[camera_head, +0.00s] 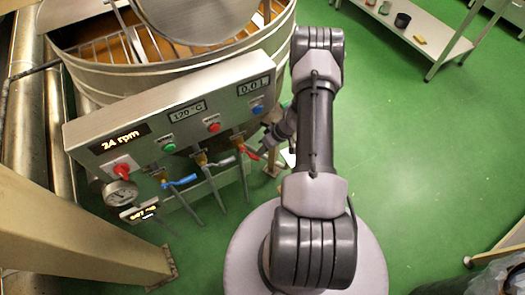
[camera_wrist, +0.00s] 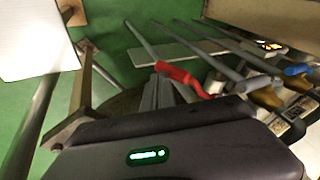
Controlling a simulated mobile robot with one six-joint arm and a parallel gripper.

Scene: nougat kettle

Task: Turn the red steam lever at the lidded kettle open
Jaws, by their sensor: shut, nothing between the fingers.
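The lidded kettle (camera_head: 90,75) stands at the upper left in the head view, with a round grey lid (camera_head: 190,18) over part of its top. Below its slanted panel, the rightmost valve has a red lever (camera_head: 249,153). The wrist view shows a red lever (camera_wrist: 178,73) just beyond my gripper (camera_wrist: 164,88). My gripper's fingers are shut and empty, close to the lever; I cannot tell whether they touch it. In the head view my gripper (camera_head: 263,147) is small and partly hidden by my arm.
A gauge (camera_head: 120,193) and the button panel (camera_head: 170,115) are close by. A beige beam (camera_head: 75,235) stands lower left.

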